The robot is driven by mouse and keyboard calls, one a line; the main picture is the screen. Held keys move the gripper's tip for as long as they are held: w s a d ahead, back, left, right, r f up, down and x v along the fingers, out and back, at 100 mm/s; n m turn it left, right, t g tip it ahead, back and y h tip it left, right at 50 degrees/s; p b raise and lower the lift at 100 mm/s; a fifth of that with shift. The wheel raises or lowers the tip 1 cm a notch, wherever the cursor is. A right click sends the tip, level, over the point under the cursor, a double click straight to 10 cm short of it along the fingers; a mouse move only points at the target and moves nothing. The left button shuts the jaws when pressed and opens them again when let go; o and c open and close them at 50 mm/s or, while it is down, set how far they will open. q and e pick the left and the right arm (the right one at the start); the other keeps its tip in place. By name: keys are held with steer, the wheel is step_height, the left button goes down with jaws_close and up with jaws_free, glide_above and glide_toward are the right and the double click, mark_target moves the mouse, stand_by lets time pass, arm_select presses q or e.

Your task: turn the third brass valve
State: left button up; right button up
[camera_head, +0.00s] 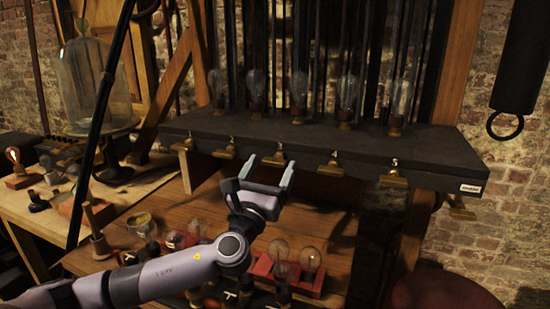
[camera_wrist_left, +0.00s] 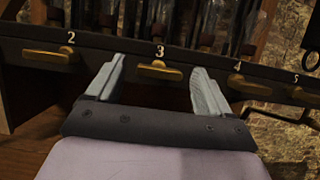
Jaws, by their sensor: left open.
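The third brass valve (camera_wrist_left: 158,71), a flat brass handle under the number 3, is on the front edge of the dark shelf. It is roughly level in the left wrist view and also shows in the head view (camera_head: 275,160). My left gripper (camera_head: 270,167) is open, its two fingers pointing at the shelf edge. In the left wrist view the valve appears between the fingertips (camera_wrist_left: 159,76). Nothing is held, and I cannot tell whether the fingers touch the valve. My right gripper is not in view.
Valve 2 (camera_head: 225,152) is to the left; valves 4 (camera_head: 331,168) and 5 (camera_head: 393,180) are to the right. Bulbs in a red holder (camera_head: 312,284) are below, on the wooden bench. A glass dome (camera_head: 95,85) is at left.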

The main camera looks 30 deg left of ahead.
arm_select(q)
steer(key=shift+x, duration=1.35)
steer(key=c, duration=1)
steer(key=shift+c, duration=0.2)
